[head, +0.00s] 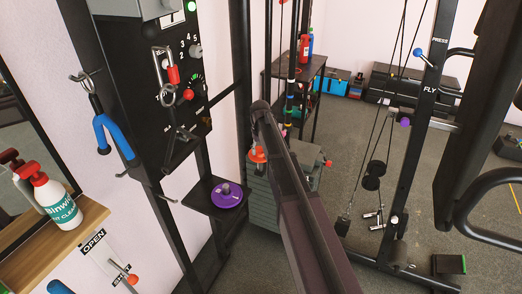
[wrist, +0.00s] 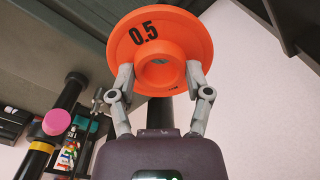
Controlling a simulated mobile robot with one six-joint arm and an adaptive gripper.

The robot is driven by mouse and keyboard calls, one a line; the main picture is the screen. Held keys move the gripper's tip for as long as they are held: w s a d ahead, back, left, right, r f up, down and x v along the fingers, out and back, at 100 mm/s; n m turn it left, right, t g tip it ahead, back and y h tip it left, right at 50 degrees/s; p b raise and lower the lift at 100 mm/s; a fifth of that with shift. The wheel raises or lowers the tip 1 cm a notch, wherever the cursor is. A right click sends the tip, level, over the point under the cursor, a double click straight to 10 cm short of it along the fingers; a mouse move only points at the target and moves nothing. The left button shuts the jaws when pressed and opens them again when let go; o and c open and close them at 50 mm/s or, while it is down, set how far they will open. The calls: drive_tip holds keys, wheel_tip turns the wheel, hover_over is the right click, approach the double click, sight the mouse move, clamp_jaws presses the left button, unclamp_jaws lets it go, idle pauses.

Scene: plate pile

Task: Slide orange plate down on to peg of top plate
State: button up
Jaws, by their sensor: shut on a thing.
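The orange plate (wrist: 182,35), marked 0.5, has its round hub and centre hole facing the wrist camera. My gripper (wrist: 160,77) is shut on the hub, one grey finger on each side. A dark post (wrist: 160,110) shows behind the hub in the wrist view.
A purple plate (head: 227,196) lies on a small black shelf at the left. A black upright panel (head: 160,80) with a blue hook stands beside it. Cable-machine frames (head: 415,120) are at the right.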

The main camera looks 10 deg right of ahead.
drive_tip(key=shift+f+b, duration=3.5)
drive_tip(key=shift+f, duration=0.05)
idle(1.3)
drive_tip(key=o, duration=1.4)
drive_tip(key=shift+c, duration=0.2)
drive_tip(key=shift+r, duration=0.25)
wheel_tip(320, 180, up, 11)
drive_tip(key=p, duration=1.1)
